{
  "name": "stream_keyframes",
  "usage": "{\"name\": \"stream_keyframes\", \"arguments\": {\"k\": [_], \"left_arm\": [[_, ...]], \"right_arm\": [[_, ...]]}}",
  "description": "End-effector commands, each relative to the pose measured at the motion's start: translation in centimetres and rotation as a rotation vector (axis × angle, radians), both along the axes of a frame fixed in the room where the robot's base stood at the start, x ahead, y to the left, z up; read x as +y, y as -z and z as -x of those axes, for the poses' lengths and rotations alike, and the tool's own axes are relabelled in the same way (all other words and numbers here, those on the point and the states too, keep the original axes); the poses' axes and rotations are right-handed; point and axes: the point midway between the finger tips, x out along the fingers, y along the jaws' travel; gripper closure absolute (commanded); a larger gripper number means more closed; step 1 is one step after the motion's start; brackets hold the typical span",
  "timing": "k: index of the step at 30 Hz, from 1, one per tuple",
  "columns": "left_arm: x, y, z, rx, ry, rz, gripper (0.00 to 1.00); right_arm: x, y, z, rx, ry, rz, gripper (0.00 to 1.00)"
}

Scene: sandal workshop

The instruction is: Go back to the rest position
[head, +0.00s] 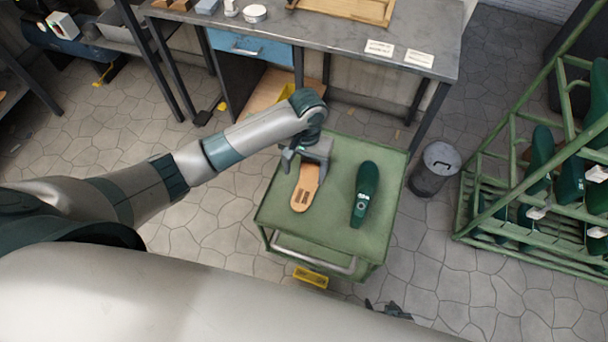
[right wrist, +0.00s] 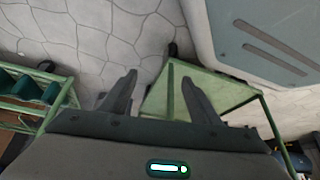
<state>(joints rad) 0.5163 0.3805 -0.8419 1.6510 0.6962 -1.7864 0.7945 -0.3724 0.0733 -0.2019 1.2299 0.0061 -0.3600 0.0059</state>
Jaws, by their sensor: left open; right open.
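My left gripper (head: 306,160) is open over the far end of a tan sole (head: 304,190). The sole lies on the top of a green cart (head: 330,240); I cannot tell whether the fingers touch it. A dark green shoe last (head: 366,190) lies to the right of the sole on the same cart, apart from it. My right gripper (right wrist: 158,98) is open and empty in the right wrist view. Only a small dark part of the right gripper shows at the bottom of the head view, near the cart's front.
A workbench (head: 400,40) with a blue drawer (head: 250,48) stands behind the cart. A grey bin (head: 436,168) stands right of the cart. A green rack (head: 490,215) holding several green lasts is at the far right. Stone floor (head: 200,290) is open left of the cart.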

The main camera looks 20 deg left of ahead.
Motion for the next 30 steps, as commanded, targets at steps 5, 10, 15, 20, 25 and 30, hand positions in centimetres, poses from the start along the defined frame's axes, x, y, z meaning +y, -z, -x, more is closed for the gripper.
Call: {"name": "stream_keyframes", "arguments": {"k": [5,10,15,20,25,30], "left_arm": [[0.0,-0.2,0.0,0.000,0.000,0.000,0.32],[0.0,-0.2,0.0,0.000,0.000,0.000,0.32],[0.0,-0.2,0.0,0.000,0.000,0.000,0.32],[0.0,-0.2,0.0,0.000,0.000,0.000,0.32],[0.0,-0.2,0.0,0.000,0.000,0.000,0.32],[0.0,-0.2,0.0,0.001,0.001,0.000,0.32]], "right_arm": [[0.0,0.1,0.4,0.005,-0.001,0.000,0.43],[0.0,0.0,0.4,0.004,0.001,0.000,0.43],[-0.1,-0.1,0.1,-0.001,0.002,0.000,0.43],[-0.2,-0.2,0.0,-0.003,0.003,0.001,0.43],[-0.3,-0.2,-0.3,-0.005,0.003,0.002,0.43],[-0.3,-0.4,-0.7,-0.011,0.003,0.002,0.43]]}}
